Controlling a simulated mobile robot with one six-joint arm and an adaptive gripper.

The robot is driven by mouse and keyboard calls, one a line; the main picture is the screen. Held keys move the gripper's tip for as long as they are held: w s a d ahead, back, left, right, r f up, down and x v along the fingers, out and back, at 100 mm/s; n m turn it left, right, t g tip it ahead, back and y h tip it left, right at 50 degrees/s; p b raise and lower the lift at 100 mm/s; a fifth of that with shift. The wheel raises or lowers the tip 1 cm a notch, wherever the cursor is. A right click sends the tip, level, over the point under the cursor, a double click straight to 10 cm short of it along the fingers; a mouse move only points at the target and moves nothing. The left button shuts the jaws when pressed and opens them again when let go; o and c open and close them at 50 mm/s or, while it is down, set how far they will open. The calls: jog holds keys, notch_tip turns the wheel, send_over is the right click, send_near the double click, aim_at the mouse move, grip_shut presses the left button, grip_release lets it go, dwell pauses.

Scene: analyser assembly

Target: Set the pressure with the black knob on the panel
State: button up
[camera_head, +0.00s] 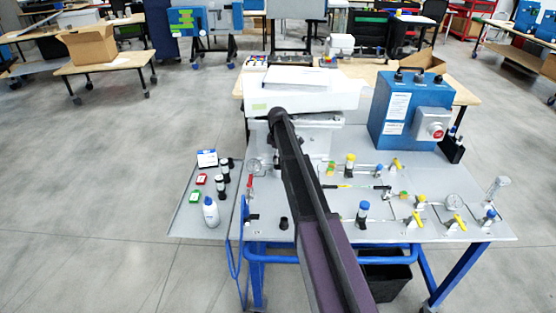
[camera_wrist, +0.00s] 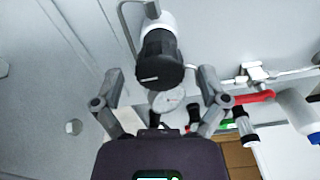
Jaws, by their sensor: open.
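In the wrist view a ribbed black knob (camera_wrist: 161,60) sits on a white round body below a bent grey pipe. My gripper (camera_wrist: 160,76) has its two grey fingers spread apart, one on each side of the knob. A gap shows between each finger and the knob, and nothing is held. A round pale gauge face (camera_wrist: 168,101) shows just below the knob, between the fingers. In the head view my dark arm crosses the light grey panel (camera_head: 270,205), and my gripper is not clearly visible. I cannot tell the same knob there with certainty.
The panel carries pipes, yellow-handled valves (camera_head: 418,219) and a gauge (camera_head: 453,201). A blue box with a red button (camera_head: 437,131) stands at the back right. A white bottle (camera_head: 210,211) stands at the left. In the wrist view a red handle (camera_wrist: 253,97) lies right of my fingers.

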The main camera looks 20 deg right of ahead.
dwell(0.3)
jog(key=c, duration=1.1)
jog(key=shift+c, duration=0.2)
